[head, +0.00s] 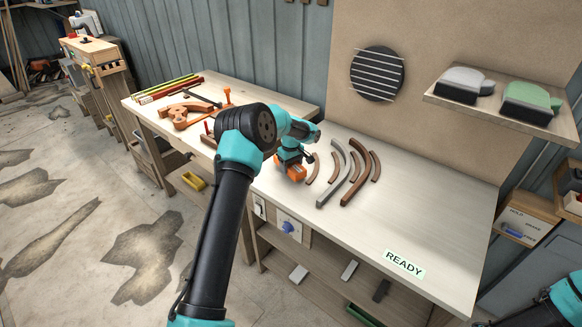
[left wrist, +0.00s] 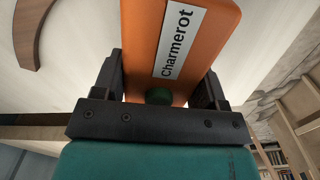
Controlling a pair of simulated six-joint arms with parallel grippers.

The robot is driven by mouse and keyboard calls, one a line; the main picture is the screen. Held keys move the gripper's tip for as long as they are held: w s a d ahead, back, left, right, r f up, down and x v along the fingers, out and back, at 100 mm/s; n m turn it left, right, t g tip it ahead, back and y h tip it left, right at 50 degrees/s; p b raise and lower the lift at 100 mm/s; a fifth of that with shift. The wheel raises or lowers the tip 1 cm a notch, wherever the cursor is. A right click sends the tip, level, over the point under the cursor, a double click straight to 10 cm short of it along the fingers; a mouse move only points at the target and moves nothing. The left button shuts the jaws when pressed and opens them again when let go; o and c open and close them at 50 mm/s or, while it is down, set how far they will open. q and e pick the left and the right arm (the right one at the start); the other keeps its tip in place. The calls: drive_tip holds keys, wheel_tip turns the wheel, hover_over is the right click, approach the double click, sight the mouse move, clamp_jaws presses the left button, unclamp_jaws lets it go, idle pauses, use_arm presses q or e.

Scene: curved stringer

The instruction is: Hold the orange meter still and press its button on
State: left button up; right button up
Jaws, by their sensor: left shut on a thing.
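The orange meter (head: 297,173) lies on the light workbench in the head view, below my left gripper (head: 293,165). In the left wrist view the orange meter (left wrist: 218,30) fills the space between the two dark fingers of my left gripper (left wrist: 160,80). The fingers are shut on its sides. A white label reading "Charmerot" (left wrist: 178,42) runs along its face.
Several curved wooden and grey strips (head: 352,178) lie on the workbench (head: 440,215) right of the meter. A "READY" card (head: 404,264) lies near the front edge. The bench's right part is clear.

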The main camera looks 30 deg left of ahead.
drive_tip(key=shift+c, duration=0.3)
idle(1.1)
clamp_jaws()
idle(0.4)
idle(3.0)
